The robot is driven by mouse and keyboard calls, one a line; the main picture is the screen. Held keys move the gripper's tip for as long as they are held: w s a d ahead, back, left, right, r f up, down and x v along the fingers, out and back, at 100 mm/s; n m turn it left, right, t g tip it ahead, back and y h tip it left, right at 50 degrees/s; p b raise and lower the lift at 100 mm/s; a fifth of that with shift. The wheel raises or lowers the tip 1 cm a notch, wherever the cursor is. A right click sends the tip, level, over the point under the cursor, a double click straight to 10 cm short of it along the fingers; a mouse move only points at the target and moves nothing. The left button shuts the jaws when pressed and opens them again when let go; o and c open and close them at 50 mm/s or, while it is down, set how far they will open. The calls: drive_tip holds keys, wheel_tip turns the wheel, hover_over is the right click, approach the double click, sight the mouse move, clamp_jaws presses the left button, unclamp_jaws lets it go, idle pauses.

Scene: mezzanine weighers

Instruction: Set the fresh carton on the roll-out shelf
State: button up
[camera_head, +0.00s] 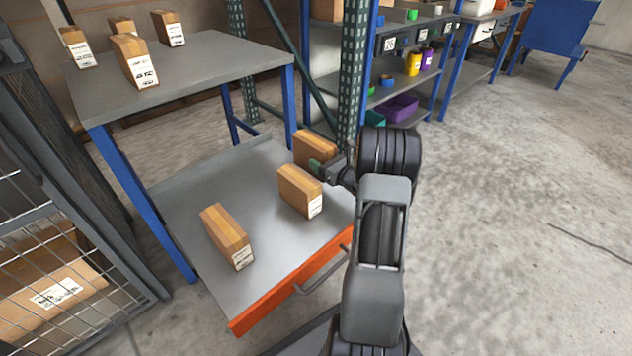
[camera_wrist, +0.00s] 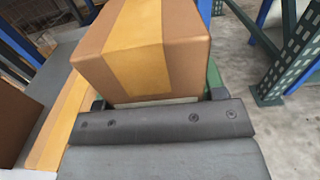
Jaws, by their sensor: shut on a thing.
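My gripper (camera_head: 322,166) is shut on a brown carton with yellow tape (camera_head: 314,146), near the back right of the roll-out shelf (camera_head: 190,196). In the wrist view this carton (camera_wrist: 150,45) fills the top middle, between the fingers. I cannot tell whether its base touches the shelf. The shelf is pulled out, grey with an orange front edge. A second carton (camera_head: 298,192) stands on it just in front of the held one, and a third (camera_head: 225,236) stands further left. The second also shows at the left of the wrist view (camera_wrist: 62,122).
Several cartons stand on the grey upper table (camera_head: 200,62). A green perforated post (camera_head: 354,75) rises close behind my gripper. A wire cage (camera_head: 40,215) with a large box is at left. Bare shelf lies at the back left.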

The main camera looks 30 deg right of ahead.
wheel_tip(320, 180, down, 7)
drive_tip(key=shift+b, duration=1.2)
drive_tip(key=o, duration=1.2)
drive_tip(key=shift+f, duration=0.1)
drive_tip(key=shift+s, duration=0.25)
drive_tip(key=shift+s+d+p, duration=0.2)
drive_tip(key=shift+s+p, duration=0.15)
drive_tip(key=shift+s, duration=0.8)
drive_tip(key=shift+s+d+p, duration=0.25)
drive_tip(key=shift+s+p, duration=0.15)
drive_tip(key=shift+s, duration=0.8)
drive_tip(key=shift+s+d+p, duration=0.2)
drive_tip(key=shift+s+p, duration=0.15)
drive_tip(key=shift+s, duration=0.8)
